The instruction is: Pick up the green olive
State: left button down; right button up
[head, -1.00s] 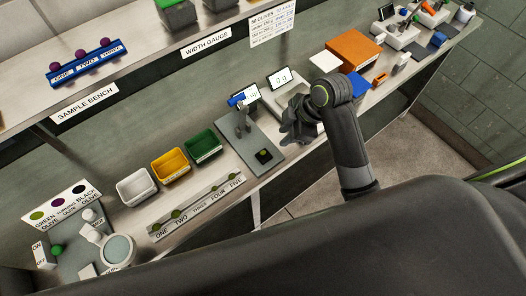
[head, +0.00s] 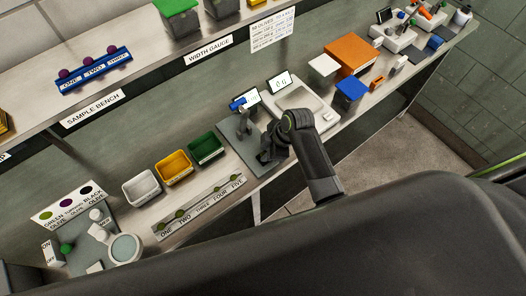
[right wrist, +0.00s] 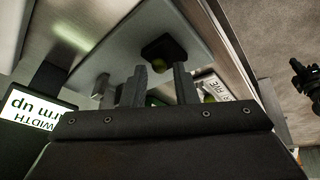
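My right gripper (right wrist: 157,88) is open and empty there, apart from the olive. In the head view my right gripper (head: 268,155) hangs over the front part of the grey gauge plate (head: 232,133) and hides the pad and olive. Further olives, such as one at FIVE (head: 234,178), sit on the numbered strip (head: 200,208). My left gripper is not in view.
White, yellow and green bins (head: 206,147) stand behind the strip. A scale (head: 303,103) with a lit display is right of the gauge. A blue-topped box (head: 351,90) and an orange box (head: 349,54) are further right. A shelf runs along the back.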

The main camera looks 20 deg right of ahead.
jog(key=shift+f, duration=0.3)
jog(key=c, duration=0.4)
jog(key=shift+c, duration=0.2)
jog(key=shift+r, duration=0.15)
notch_tip(320, 180, up, 10)
jog(key=b, duration=0.2)
jog(key=shift+w+a, duration=0.1)
